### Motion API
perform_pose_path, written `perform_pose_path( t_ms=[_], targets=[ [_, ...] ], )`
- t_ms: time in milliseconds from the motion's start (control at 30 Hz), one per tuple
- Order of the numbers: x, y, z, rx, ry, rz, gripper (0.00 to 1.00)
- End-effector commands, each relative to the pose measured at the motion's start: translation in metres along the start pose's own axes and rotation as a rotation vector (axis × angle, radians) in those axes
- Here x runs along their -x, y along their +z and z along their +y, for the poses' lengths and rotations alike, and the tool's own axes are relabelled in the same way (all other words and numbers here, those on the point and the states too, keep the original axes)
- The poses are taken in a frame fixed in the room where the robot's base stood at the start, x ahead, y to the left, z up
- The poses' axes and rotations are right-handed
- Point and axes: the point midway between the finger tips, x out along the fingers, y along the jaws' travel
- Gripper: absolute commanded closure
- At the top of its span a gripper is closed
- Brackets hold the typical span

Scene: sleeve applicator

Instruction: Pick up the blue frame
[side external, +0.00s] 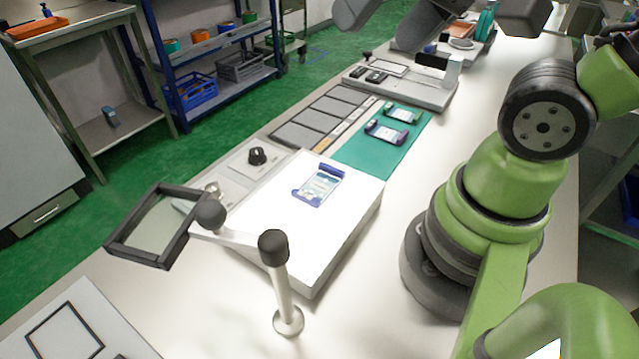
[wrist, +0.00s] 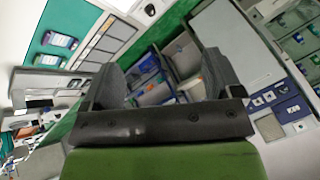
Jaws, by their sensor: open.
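A small blue-ended frame (side external: 320,186) with a pale printed middle lies on top of the white box (side external: 265,225) in the side external view. Two similar blue frames, a nearer one (side external: 386,132) and a farther one (side external: 402,115), lie on the green mat (side external: 360,158) behind it. In the wrist view two blue frames (wrist: 60,40) (wrist: 48,60) show at the upper left on green. My gripper (wrist: 163,65) is open, its two dark fingers apart with nothing held between them. I cannot make it out clearly in the side external view.
A knob unit (side external: 257,157) and dark grey panels (side external: 322,120) line the left side. Bare tabletop lies right of the box.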

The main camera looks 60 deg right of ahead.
Motion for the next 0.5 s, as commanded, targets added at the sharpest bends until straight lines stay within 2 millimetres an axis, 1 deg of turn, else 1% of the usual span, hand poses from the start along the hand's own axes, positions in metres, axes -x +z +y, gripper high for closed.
perform_pose_path(
  t_ms=[100, 167, 300, 400, 500],
  targets=[
    [-0.027, -0.016, 0.006, -0.195, 0.099, -0.071, 0.15],
    [-0.043, -0.024, 0.010, -0.307, 0.154, -0.099, 0.15],
    [-0.084, -0.036, 0.025, -0.559, 0.289, -0.147, 0.15],
    [-0.115, -0.039, 0.038, -0.725, 0.387, -0.169, 0.15],
    [-0.141, -0.038, 0.051, -0.861, 0.471, -0.177, 0.15]
  ],
)
